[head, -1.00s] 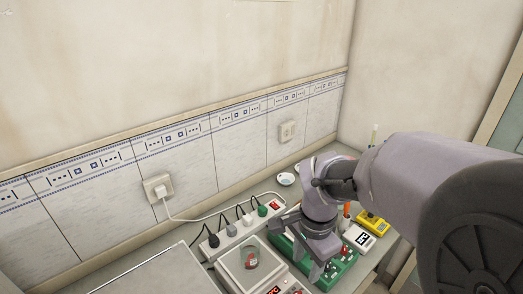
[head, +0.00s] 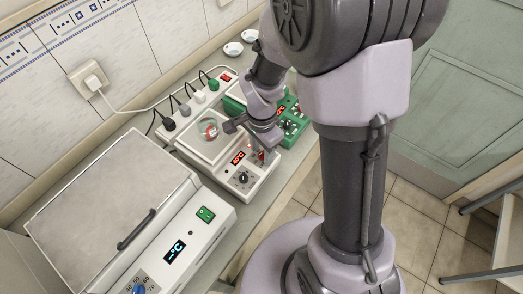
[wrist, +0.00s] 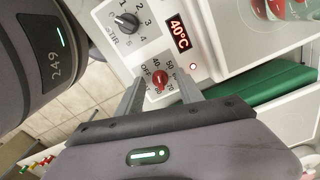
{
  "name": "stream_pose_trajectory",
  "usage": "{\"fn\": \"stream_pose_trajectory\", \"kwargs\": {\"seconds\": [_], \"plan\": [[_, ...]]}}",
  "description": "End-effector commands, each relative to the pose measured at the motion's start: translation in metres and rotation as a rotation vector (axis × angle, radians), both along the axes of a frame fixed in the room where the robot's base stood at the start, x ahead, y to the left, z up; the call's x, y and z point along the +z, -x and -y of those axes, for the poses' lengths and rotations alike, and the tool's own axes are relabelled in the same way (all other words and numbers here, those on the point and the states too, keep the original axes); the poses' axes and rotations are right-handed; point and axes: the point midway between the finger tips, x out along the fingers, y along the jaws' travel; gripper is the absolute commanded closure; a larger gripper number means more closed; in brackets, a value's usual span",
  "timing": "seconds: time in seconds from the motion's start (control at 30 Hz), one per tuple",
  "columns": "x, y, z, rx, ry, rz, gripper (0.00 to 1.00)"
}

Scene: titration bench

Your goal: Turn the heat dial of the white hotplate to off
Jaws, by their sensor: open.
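The white hotplate (head: 183,146) stands on the bench in the head view, a glass with something red (head: 208,128) on its plate. In the wrist view its red heat dial (wrist: 159,79) has marks OFF, 40, 50, 60 and 70 around it; I cannot tell the pointer's exact setting. Its display (wrist: 179,31) reads 40°C, and a small red light glows beside it. The black stir dial (wrist: 126,21) is farther off. My gripper (wrist: 159,85) is open, its fingers on either side of the heat dial in the picture; contact cannot be told. In the head view my gripper (head: 262,150) partly hides the dial.
A large white lidded unit (head: 205,245) with a green switch stands at left. A green device (head: 292,125) is close on the hotplate's right. A power strip (head: 172,133) with several plugs runs behind. Two small white dishes (head: 234,49) lie at the back.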

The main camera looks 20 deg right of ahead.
Motion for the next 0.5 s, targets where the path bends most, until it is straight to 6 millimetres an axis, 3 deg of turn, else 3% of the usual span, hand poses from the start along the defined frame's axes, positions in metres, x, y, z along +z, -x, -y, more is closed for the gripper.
{"fn": "stream_pose_trajectory", "kwargs": {"seconds": [0.23,0.43,0.5], "plan": [[-0.0005,0.0001,-0.0001,0.000,0.000,0.000,0.56],[-0.0004,0.0001,-0.0001,0.000,0.000,0.000,0.96],[-0.0003,0.0001,-0.0001,0.000,0.000,0.000,1.00]]}}
